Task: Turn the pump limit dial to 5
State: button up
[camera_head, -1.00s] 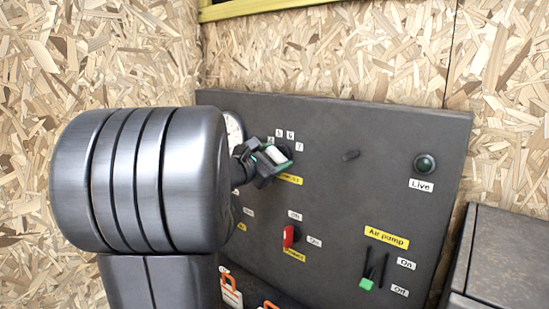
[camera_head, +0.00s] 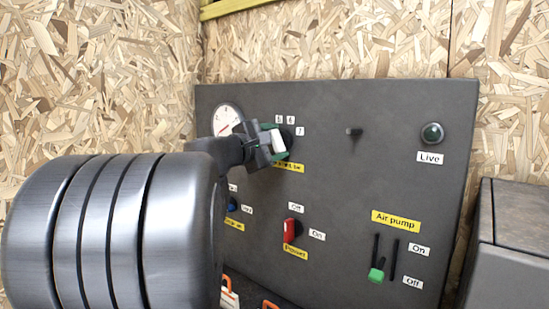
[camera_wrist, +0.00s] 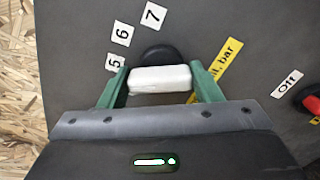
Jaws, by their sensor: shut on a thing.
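The pump limit dial has a white bar-shaped grip (camera_wrist: 160,79) on a round black base (camera_wrist: 158,54). It is on the dark panel, with number tags 5 (camera_wrist: 115,62), 6 (camera_wrist: 121,33) and 7 (camera_wrist: 153,15) around it. My gripper (camera_head: 277,143) is shut on the white grip, with a green finger at each end of it in the wrist view (camera_wrist: 160,82). The left finger is beside tag 5, and the bar's left end points a little below that tag. No pointer mark is visible on the grip. The yellow label is partly hidden by a finger.
Left of the dial is a round gauge (camera_head: 227,119). Below is a red switch (camera_head: 290,230) and a blue knob (camera_head: 232,204). The green air pump lever (camera_head: 376,275) and green Live lamp (camera_head: 432,133) are at right. A dark box (camera_head: 515,240) stands beside the panel.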

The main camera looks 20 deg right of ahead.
jog(key=shift+f+m+b, duration=0.15)
jog(key=shift+m+b, duration=0.45)
jog(key=shift+b, duration=0.05)
jog(key=o, duration=1)
jog(key=v, duration=1.3)
jog(key=shift+s+a, duration=0.25)
jog(key=shift+a, duration=0.05)
jog(key=shift+d, duration=0.1)
jog(key=x, duration=1.3)
jog(key=shift+w+d, duration=0.25)
jog(key=shift+w, duration=0.05)
